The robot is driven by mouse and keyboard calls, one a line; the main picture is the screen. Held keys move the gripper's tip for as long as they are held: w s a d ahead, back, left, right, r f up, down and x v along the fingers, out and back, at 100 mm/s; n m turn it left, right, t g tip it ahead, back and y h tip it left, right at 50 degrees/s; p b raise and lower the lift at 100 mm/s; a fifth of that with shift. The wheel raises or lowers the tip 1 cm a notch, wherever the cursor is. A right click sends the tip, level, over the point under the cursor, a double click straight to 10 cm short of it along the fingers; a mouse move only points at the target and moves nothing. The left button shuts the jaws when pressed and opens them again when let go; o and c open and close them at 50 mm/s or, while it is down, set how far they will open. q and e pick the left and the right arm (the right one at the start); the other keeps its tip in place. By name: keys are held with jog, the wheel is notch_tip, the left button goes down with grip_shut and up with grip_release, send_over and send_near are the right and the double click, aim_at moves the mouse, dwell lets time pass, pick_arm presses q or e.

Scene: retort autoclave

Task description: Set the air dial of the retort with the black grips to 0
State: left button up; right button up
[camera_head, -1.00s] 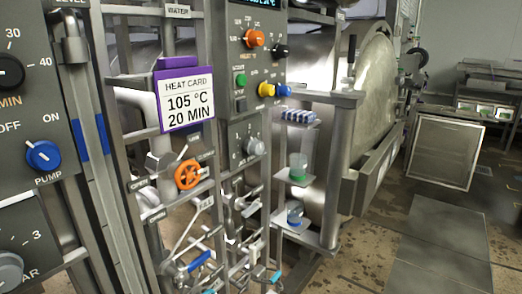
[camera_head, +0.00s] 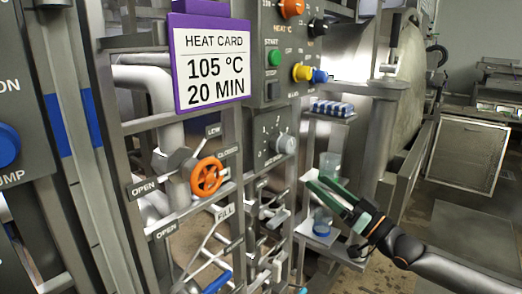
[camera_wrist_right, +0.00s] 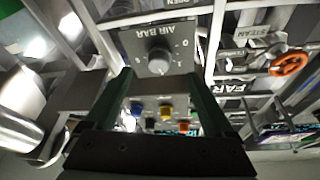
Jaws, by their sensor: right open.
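The air dial (camera_head: 286,144) is a grey knob on a grey panel below the buttons in the head view. In the right wrist view the dial (camera_wrist_right: 160,60) sits under the label AIR BAR, with a 0 mark to its right. Its exact setting is hard to read. My right gripper (camera_head: 322,184) is open, right of and below the dial in the head view, apart from it. In the right wrist view its dark green fingers (camera_wrist_right: 162,96) stand either side of the panel below the dial, with nothing between them. My left gripper is out of view.
An orange handwheel (camera_head: 207,176) and pipes stand left of the dial. A purple-framed heat card (camera_head: 212,62) hangs above them. A shelf with a blue-and-white rack (camera_head: 332,108) and a clear container (camera_head: 329,165) are close to my right gripper. Floor is open at right.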

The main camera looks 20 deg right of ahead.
aim_at(292, 147)
pick_arm(q)
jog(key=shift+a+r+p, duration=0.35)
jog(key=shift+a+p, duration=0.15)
jog(key=shift+p, duration=0.15)
pick_arm(e)
jog(key=shift+y, duration=0.3)
jog(key=x, duration=0.4)
jog(key=r+x, duration=0.1)
jog(key=x, duration=0.3)
jog(key=d+r+x, duration=0.1)
jog(key=x, duration=0.2)
jog(key=shift+w+r, duration=0.15)
jog(key=shift+r, duration=0.15)
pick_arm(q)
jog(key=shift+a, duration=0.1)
pick_arm(e)
jog(key=shift+x, duration=0.8)
jog(key=shift+a, duration=0.1)
jog(key=shift+c, duration=0.3)
jog(key=c, duration=1.3)
